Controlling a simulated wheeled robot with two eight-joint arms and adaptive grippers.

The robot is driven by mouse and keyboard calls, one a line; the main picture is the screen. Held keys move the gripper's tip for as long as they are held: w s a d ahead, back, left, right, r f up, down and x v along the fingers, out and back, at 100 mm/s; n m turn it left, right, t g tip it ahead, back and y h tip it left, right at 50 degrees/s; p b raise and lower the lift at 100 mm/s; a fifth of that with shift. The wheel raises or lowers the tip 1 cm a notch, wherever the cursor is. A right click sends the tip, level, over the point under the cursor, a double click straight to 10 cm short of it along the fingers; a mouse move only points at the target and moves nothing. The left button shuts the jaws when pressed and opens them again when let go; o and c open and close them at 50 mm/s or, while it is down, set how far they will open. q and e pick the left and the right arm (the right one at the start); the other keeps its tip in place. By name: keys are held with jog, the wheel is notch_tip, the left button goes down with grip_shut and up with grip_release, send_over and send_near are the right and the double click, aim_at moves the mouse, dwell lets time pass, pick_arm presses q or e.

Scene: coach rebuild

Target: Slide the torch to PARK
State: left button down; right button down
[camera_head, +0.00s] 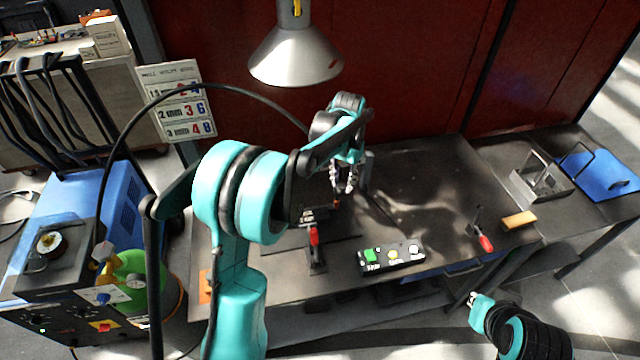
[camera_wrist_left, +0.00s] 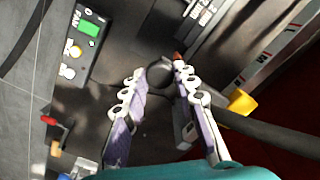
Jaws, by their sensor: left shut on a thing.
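My left gripper (camera_head: 345,188) hangs over the middle of the bench, below the lamp. In the left wrist view its two fingers (camera_wrist_left: 162,85) are closed around a dark rounded part, which looks like the torch (camera_wrist_left: 158,72). In the head view the gripper and arm mostly hide what is held. I cannot make out a PARK mark. My right arm shows at the lower right, ending in a teal part (camera_head: 481,302) in front of the bench; its fingers are not clear.
The dark bench (camera_head: 430,190) carries a button box (camera_head: 390,256) with a green button, and red-handled clamps (camera_head: 314,240) (camera_head: 484,242) near its front edge. A silver lamp (camera_head: 296,58) hangs above. A blue machine (camera_head: 118,205) stands left. A black cable (camera_head: 240,91) arches over the arm.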

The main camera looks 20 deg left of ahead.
pick_arm(q)
jog(key=w+d, duration=0.4)
jog(key=d, duration=0.1)
jog(key=shift+d, duration=0.3)
jog(key=c, duration=1.2)
grip_release()
jog(key=shift+w+d, duration=0.1)
jog(key=shift+d, duration=0.05)
notch_tip(320, 180, up, 12)
